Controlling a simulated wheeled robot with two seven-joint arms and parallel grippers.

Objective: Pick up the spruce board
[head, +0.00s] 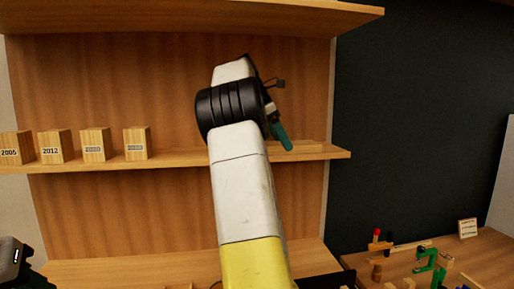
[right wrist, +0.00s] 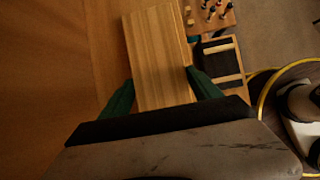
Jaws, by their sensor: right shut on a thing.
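The spruce board (right wrist: 158,45) is a pale, straight-grained rectangular block. In the right wrist view it lies between the two green fingers of my right gripper (right wrist: 160,78), which is shut on its near part. In the head view my right gripper (head: 282,136) is at the right part of the middle shelf, with one green finger showing. A pale strip of the board (head: 302,147) shows to the right of that finger, at shelf level. My arm hides the rest of it. A dark part of my left arm shows at the lower left edge, with no fingers visible.
The middle shelf (head: 70,167) holds several labelled wooden blocks (head: 54,146) to the left of my arm. An upper shelf (head: 180,17) runs above. At lower right a bench (head: 490,258) carries a green clamp (head: 432,262) and small wooden parts.

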